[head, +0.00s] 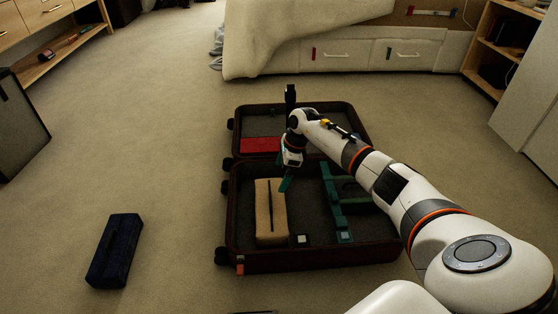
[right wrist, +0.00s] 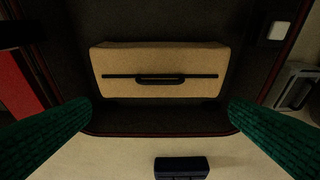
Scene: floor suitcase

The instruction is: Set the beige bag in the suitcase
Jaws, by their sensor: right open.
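The beige bag (head: 270,211), with a dark strap handle along its top, lies inside the open suitcase (head: 317,265), in the left part of the nearer half. My right gripper (head: 286,180) is above the suitcase, near the bag's far end. In the right wrist view the bag (right wrist: 160,88) lies beyond the two spread green fingers, with its handle facing the camera. My right gripper is open and no bag is held between its fingers. My left gripper is not in view.
A red item (head: 260,145) lies in the suitcase's farther half. A green item (head: 332,200) and a small white block (head: 302,239) are in the nearer half. A navy bag (head: 116,250) lies on the floor to the left. Open carpet surrounds it.

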